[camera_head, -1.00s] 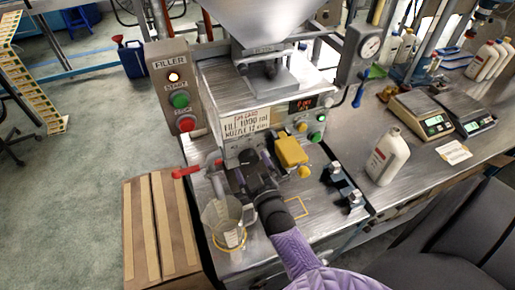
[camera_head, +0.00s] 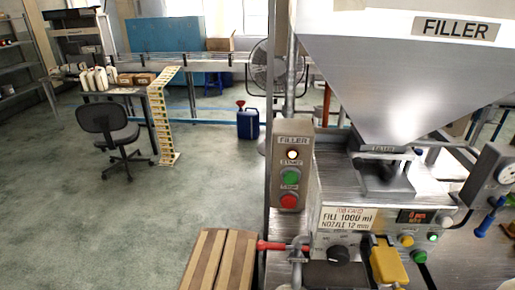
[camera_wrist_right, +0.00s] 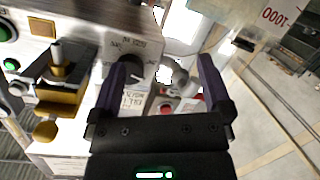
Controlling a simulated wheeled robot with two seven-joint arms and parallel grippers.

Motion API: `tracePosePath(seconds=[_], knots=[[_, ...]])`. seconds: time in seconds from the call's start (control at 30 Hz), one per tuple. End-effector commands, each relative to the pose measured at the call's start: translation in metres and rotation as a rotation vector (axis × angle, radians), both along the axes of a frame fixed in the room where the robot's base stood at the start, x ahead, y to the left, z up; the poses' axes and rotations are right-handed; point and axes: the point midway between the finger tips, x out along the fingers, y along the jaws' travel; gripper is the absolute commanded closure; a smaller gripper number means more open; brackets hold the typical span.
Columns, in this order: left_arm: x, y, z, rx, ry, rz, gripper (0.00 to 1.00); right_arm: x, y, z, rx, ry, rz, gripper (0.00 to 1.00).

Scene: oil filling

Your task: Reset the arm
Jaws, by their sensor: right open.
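My right gripper (camera_wrist_right: 164,75) shows in the right wrist view with its two dark purple fingers spread apart and nothing held between them. It is close to the filler's front panel, and a black knob (camera_wrist_right: 128,62) is beside its left finger. In the head view, the filler panel (camera_head: 345,218) reads "FILL 1000 ml, NOZZLE 12 mm". The vessel is out of the head view. My left gripper is in neither view.
The button box (camera_head: 291,165), red-handled valve (camera_head: 272,246) and yellow part (camera_head: 388,262) are around the filler's front. A wooden pallet (camera_head: 222,255) lies on the floor to its left. A blue can (camera_head: 247,124) and an office chair (camera_head: 112,130) stand farther back. The left floor is open.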

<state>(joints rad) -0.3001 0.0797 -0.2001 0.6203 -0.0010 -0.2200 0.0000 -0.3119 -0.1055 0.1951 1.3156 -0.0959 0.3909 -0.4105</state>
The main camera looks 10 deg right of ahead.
Motion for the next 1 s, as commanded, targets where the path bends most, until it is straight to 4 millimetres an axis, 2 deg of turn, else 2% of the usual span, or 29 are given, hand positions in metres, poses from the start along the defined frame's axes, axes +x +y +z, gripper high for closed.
tracePosePath(seconds=[0.03, 0.07, 0.1, 0.17, 0.2, 0.27, 0.3, 0.4, 0.5, 0.6, 0.7, 1.0], knots=[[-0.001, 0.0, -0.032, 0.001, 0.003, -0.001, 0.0, -0.01, 0.009, -0.058, 0.045, 0.096, 0.024, 0.0], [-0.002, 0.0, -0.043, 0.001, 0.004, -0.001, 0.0, -0.018, 0.015, -0.085, 0.076, 0.16, 0.037, 0.0], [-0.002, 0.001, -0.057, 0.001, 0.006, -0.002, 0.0, -0.031, 0.022, -0.121, 0.114, 0.248, 0.052, 0.0], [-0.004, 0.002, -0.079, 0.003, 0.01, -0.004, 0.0, -0.056, 0.032, -0.175, 0.166, 0.391, 0.07, 0.0], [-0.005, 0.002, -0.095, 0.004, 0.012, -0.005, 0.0, -0.076, 0.038, -0.212, 0.197, 0.497, 0.077, 0.0], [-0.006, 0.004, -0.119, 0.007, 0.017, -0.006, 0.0, -0.113, 0.043, -0.266, 0.237, 0.664, 0.076, 0.0], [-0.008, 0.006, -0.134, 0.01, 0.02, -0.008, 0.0, -0.14, 0.044, -0.297, 0.255, 0.774, 0.071, 0.0], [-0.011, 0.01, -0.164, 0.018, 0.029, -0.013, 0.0, -0.204, 0.04, -0.356, 0.273, 1.019, 0.036, 0.0], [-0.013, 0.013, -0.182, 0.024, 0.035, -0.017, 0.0, -0.253, 0.031, -0.387, 0.269, 1.192, -0.006, 0.0], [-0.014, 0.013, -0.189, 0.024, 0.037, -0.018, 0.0, -0.279, 0.023, -0.397, 0.259, 1.282, -0.035, 0.0], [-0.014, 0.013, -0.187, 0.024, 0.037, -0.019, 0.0, -0.286, 0.021, -0.396, 0.256, 1.306, -0.044, 0.0], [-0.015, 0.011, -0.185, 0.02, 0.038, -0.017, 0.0, -0.284, 0.022, -0.394, 0.258, 1.301, -0.043, 0.0]])
